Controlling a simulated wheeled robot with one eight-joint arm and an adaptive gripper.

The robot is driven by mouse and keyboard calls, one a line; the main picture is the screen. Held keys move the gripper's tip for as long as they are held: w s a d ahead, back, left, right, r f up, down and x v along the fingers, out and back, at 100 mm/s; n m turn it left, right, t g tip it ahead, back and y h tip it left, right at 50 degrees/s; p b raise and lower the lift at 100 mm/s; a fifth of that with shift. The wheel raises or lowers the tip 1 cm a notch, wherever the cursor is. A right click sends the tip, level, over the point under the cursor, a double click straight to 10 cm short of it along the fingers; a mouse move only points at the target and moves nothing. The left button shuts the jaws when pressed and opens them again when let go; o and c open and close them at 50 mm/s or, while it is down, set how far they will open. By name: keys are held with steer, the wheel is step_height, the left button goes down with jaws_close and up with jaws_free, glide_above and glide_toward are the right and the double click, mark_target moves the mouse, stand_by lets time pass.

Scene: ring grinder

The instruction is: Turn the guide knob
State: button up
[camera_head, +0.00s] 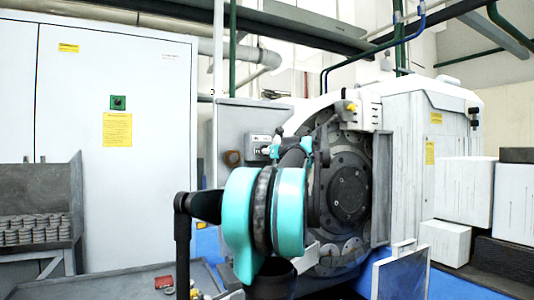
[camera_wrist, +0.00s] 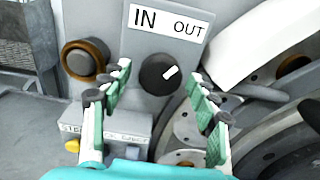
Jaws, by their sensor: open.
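The guide knob (camera_wrist: 158,73) is a round black knob with a white pointer mark, on a grey panel below a white IN/OUT label (camera_wrist: 168,21). Its mark points up and to the right, toward the OUT side. My gripper (camera_wrist: 161,70) is open in the wrist view, with one green-padded finger on each side of the knob. I see gaps between the fingers and the knob; whether the tips reach its depth I cannot tell. In the head view my turquoise arm stands before the machine, and the knob is too small and partly covered to make out.
A brown-ringed round fitting (camera_wrist: 85,60) is left of the knob. A grey box with a yellow button (camera_wrist: 72,146) sits below. A white curved guard (camera_wrist: 248,42) and a dark grinder disc (camera_head: 348,187) are to the right.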

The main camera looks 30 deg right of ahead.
steer(key=shift+c, duration=0.6)
steer(key=c, duration=1)
steer(key=shift+d+r+n, duration=0.1)
steer(key=shift+d+n, duration=0.05)
steer(key=shift+n, duration=6.75)
